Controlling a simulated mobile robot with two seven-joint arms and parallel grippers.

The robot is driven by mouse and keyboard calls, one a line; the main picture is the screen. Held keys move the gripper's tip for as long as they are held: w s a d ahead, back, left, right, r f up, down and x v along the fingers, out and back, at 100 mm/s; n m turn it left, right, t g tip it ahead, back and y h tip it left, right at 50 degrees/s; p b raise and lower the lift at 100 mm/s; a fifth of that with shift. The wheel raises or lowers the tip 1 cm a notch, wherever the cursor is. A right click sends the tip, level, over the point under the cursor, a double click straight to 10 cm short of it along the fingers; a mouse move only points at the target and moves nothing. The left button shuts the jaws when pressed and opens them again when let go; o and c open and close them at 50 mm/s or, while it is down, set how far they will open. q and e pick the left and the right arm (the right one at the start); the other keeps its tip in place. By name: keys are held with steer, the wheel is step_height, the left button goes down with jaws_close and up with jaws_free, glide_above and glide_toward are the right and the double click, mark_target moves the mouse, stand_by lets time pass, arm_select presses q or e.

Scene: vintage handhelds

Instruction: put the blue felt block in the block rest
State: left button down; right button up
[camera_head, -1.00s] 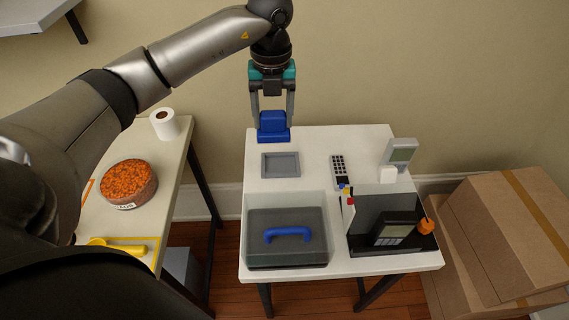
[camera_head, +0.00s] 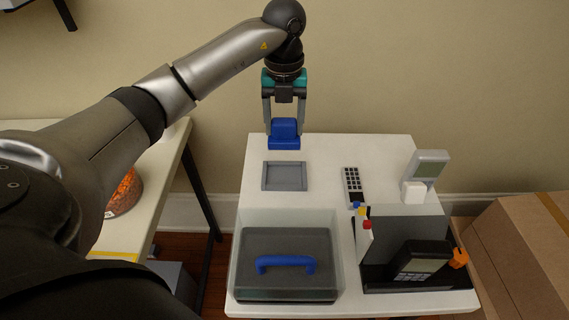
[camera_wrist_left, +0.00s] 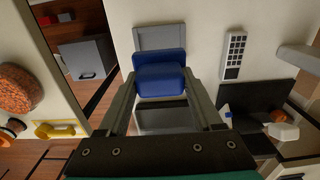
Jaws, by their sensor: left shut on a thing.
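The blue felt block (camera_head: 284,132) is held in my left gripper (camera_head: 284,122), which is shut on it. The block hangs upright near the back edge of the white table, behind the block rest. The left wrist view also shows the block (camera_wrist_left: 160,76) between the two fingers. The block rest (camera_head: 284,177) is a shallow grey rectangular tray with a raised rim, lying empty on the table. In the left wrist view the rest (camera_wrist_left: 158,37) is partly hidden by the block. My right gripper is not in view.
A clear-walled case with a blue handle (camera_head: 286,264) stands in front of the rest. Cardboard boxes (camera_head: 515,245) stand beyond.

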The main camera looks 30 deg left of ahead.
arm_select(q)
steer(key=shift+f+b, duration=0.85)
steer(key=shift+f, duration=4.75)
steer(key=shift+f, duration=0.1)
steer(key=shift+c, duration=0.2)
jaws_free()
steer(key=shift+r, duration=0.3)
step_height(320, 180, up, 12)
steer(key=shift+f+p, duration=0.15)
steer(key=shift+p, duration=0.95)
